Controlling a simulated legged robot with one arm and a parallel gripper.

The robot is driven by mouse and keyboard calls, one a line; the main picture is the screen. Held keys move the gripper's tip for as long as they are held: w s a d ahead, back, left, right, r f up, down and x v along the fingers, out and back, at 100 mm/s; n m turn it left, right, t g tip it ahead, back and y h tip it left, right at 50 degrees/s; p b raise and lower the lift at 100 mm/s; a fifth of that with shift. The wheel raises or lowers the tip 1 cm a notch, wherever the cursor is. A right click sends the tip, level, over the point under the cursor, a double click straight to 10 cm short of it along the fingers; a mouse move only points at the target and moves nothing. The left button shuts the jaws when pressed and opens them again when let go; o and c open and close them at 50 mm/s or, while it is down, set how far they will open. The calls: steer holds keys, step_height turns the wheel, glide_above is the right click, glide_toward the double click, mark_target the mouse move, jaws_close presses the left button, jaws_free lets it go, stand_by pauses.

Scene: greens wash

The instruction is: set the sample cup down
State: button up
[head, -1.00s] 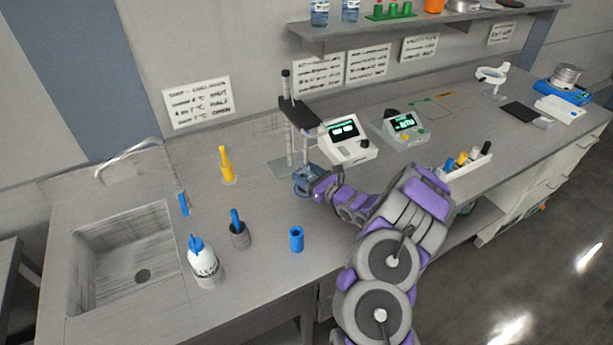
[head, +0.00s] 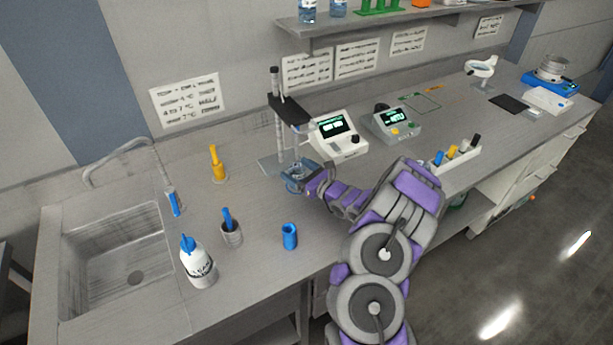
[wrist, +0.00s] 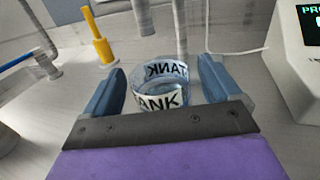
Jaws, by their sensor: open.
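The sample cup is a clear cup with a "TANK" label (wrist: 160,98), upright in the wrist view between my two blue fingers. My gripper (wrist: 162,92) is open, with a gap showing on each side of the cup. In the head view my gripper (head: 299,177) is at the foot of the probe stand (head: 277,125). The cup is small and partly hidden by the fingers there. It appears to stand on the bench by the stand; its base is hidden by the gripper in the wrist view.
Two meters (head: 338,132) (head: 392,123) stand right of the cup. A yellow tool (head: 217,163), a blue cup (head: 289,236), a grey holder (head: 231,234) and a wash bottle (head: 198,263) are to the left, before the sink (head: 115,250). A marker tray (head: 457,158) lies right of my arm.

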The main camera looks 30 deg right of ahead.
steer(key=p+v, duration=0.2)
steer(key=v, duration=1)
steer(key=shift+r, duration=0.1)
steer(key=s+a+r+n+g+y, duration=0.3)
steer(key=a+r+n+g+y, duration=0.4)
steer(key=a, duration=0.7)
steer(key=s+a+r+n+g+y, duration=0.35)
steer(key=a+r+n, duration=0.65)
steer(key=a, duration=0.4)
steer(key=s+a+r+n+g+h, duration=0.1)
steer(key=s+a+n+g+h, duration=0.4)
steer(key=s, duration=0.6)
steer(key=s+a+r+n+g+h, duration=0.1)
steer(key=s+a+n+g+h, duration=0.15)
steer(key=s+n+g, duration=0.6)
steer(key=s+d+n+t+h, duration=0.1)
steer(key=s+d+t+h, duration=0.4)
steer(key=s+d+h, duration=0.4)
steer(key=s+d, duration=0.2)
steer(key=s, duration=0.1)
steer(key=shift+s+d, duration=0.25)
steer(key=shift+d, duration=0.15)
